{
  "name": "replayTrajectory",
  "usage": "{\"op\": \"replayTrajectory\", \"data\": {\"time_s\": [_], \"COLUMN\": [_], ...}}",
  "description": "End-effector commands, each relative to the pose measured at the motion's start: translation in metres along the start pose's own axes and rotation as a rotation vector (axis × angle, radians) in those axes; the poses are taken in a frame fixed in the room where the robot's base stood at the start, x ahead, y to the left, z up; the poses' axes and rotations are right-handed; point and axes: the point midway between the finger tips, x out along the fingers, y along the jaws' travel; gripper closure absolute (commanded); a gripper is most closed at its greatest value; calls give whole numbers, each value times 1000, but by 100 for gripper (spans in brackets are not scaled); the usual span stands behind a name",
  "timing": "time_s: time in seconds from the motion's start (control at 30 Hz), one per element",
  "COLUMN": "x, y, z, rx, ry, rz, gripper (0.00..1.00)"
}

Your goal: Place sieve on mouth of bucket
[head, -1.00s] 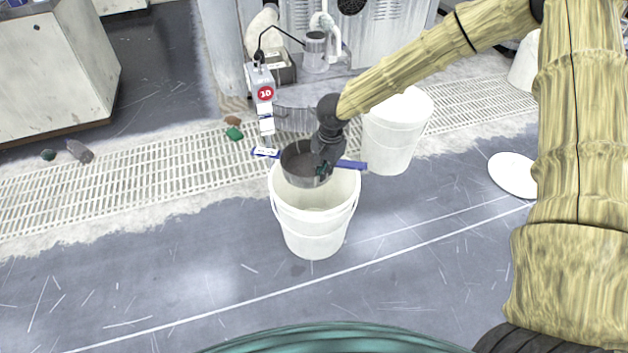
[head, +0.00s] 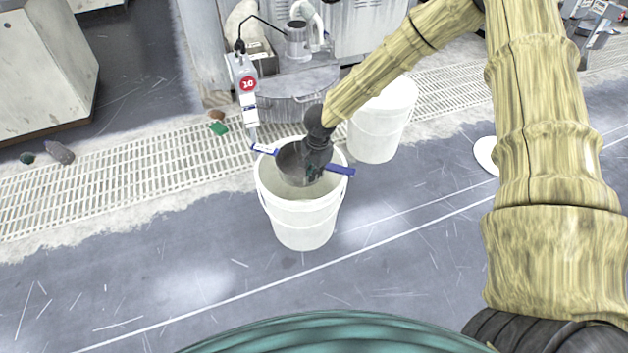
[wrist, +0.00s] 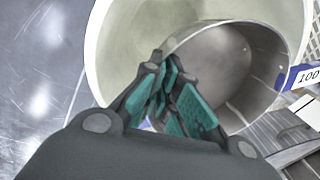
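The sieve (head: 289,163) is a grey metal cylinder with blue bars on opposite sides. It sits in the mouth of the white bucket (head: 302,220), with its bars near the rim; whether both bars touch the rim I cannot tell. My gripper (head: 312,172) reaches down at the sieve's right side. In the wrist view, its teal-padded fingers (wrist: 172,95) close on the sieve's wall, and the sieve (wrist: 225,60) lies partly behind them. A blue bar with a "100" label (wrist: 306,76) shows at right. The bucket's pale rim (wrist: 100,50) surrounds the sieve's left side.
A second white bucket (head: 376,130), covered on top, stands behind at right. A machine (head: 305,75) stands behind, with a red-marked post (head: 248,95) close by. A floor grating (head: 110,180) runs across. The floor in front is clear.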

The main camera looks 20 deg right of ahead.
Motion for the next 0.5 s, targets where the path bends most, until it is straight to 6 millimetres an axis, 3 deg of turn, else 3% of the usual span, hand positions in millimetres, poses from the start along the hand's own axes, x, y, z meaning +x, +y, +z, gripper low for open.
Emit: {"op": "replayTrajectory", "data": {"time_s": [0.03, 0.13, 0.5], "x": [13, 24, 27], "y": [2, 3, 3], "z": [0, 1, 0], "rx": [-1, -1, -1], "ry": [1, 0, 0], "rz": [2, 1, 0], "gripper": [100, 100, 100]}}
